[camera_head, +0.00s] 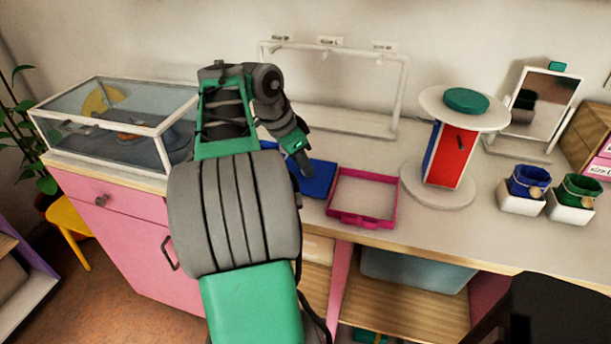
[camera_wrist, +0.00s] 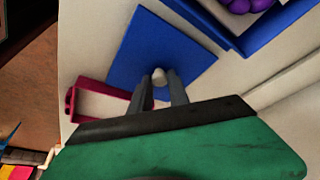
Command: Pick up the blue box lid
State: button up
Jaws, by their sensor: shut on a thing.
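The blue box lid (camera_wrist: 150,50) is a flat blue square with a small whitish knob (camera_wrist: 159,77) at its middle. It also shows in the head view (camera_head: 321,178), just left of the pink tray and partly hidden by my arm. My gripper (camera_wrist: 161,88) is above the lid, with its two grey fingers shut on the knob. In the head view my gripper (camera_head: 304,178) points down at the lid. I cannot tell whether the lid touches the counter. A blue open box (camera_wrist: 243,42) with purple beads (camera_wrist: 245,4) is beside the lid in the wrist view.
The pink-rimmed tray (camera_head: 361,220) sits close to the lid. A white rack (camera_head: 403,85) stands behind, a glass case (camera_head: 100,125) at the left. A round stand (camera_head: 438,199), a mirror (camera_head: 541,103) and two small pots (camera_head: 528,183) (camera_head: 575,190) are at the right.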

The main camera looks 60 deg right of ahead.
grip_shut()
